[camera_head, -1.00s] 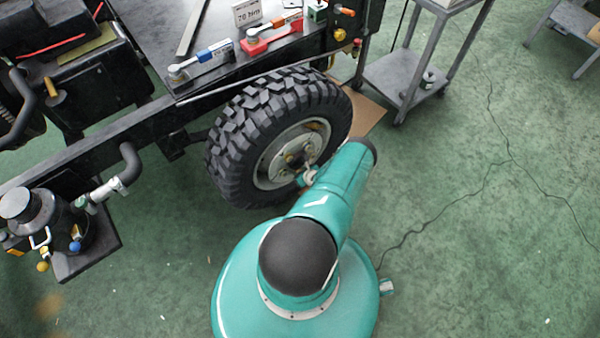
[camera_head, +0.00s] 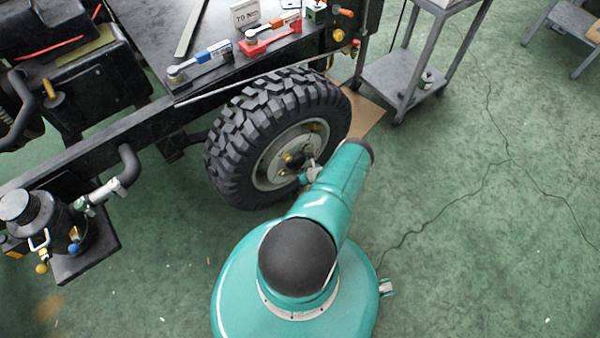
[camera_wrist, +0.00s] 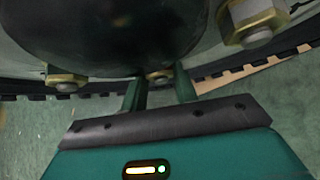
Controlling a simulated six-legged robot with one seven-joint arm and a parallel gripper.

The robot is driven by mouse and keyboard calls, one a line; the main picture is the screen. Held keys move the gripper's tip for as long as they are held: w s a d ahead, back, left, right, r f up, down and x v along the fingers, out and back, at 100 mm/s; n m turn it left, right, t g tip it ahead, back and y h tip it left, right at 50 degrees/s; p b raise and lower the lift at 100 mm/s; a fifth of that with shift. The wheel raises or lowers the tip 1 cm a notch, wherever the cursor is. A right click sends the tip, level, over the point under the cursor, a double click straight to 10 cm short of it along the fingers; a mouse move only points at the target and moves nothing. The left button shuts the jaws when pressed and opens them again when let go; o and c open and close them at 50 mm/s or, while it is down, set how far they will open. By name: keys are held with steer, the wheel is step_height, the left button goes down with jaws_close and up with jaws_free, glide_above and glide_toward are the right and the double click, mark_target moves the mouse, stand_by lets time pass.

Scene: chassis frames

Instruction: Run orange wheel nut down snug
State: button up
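The wheel (camera_head: 283,92) with its thick black tyre stands upright on the truck chassis. Its pale rim (camera_head: 275,170) carries brass-orange nuts around a dark hub cap (camera_wrist: 110,35). In the wrist view one nut (camera_wrist: 158,78) shows between my fingers, partly hidden under the hub cap. Other nuts on studs show at the left (camera_wrist: 65,80) and the upper right (camera_wrist: 252,22). My gripper (camera_wrist: 160,86) is open, its two green fingers on either side of the middle nut with visible gaps; contact cannot be told. My gripper (camera_head: 310,174) is at the wheel face in the head view.
A blue-handled wrench (camera_head: 205,60) and a red tool (camera_head: 268,35) lie on the chassis deck near a torque sign (camera_head: 246,13). A grey trolley (camera_head: 405,75) stands behind right. A black canister unit (camera_head: 50,220) is at left.

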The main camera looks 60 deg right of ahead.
steer(key=o, duration=0.4)
steer(key=shift+o, duration=0.2)
steer(key=v, duration=1.3)
steer(key=shift+s+r, duration=0.2)
steer(key=shift+r, duration=0.1)
steer(key=shift+a, duration=0.1)
